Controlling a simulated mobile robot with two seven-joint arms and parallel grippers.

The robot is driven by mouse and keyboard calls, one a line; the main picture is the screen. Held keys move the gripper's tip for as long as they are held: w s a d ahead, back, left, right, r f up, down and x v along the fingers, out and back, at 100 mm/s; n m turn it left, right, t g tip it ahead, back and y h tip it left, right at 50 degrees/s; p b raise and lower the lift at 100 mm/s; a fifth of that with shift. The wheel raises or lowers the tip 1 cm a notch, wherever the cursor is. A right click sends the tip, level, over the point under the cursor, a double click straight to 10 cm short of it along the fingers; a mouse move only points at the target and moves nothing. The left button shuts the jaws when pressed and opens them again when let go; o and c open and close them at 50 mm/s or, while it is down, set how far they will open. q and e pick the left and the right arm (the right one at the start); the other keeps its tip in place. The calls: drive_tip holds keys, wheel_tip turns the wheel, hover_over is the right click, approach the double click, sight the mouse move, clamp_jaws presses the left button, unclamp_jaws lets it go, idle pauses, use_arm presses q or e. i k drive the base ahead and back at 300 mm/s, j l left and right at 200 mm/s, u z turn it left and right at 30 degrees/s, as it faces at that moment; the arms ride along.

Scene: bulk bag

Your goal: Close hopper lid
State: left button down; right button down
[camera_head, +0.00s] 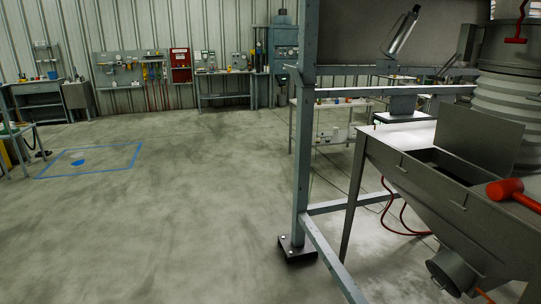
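The grey metal hopper (440,205) stands at the right, with sloping sides that narrow to a round outlet (452,270) low down. Its lid (478,138) looks like a flat grey panel standing up, tilted open, along the far side of the top. In front of the lid a dark opening (450,163) shows in the hopper top. Neither of my grippers is in view.
A red mallet (507,188) lies on the hopper top at the right edge. A grey steel frame post (302,150) and low rail (328,255) stand left of the hopper. A red hose (390,225) hangs behind it. The floor at left (170,220) is mostly clear.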

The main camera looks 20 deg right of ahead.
sight(492, 143)
drive_tip(key=i+j+z, duration=0.1)
drive_tip(key=i+z, duration=0.35)
drive_tip(key=i+j+z, duration=0.3)
drive_tip(key=i+z, duration=0.15)
drive_tip(key=i, duration=0.15)
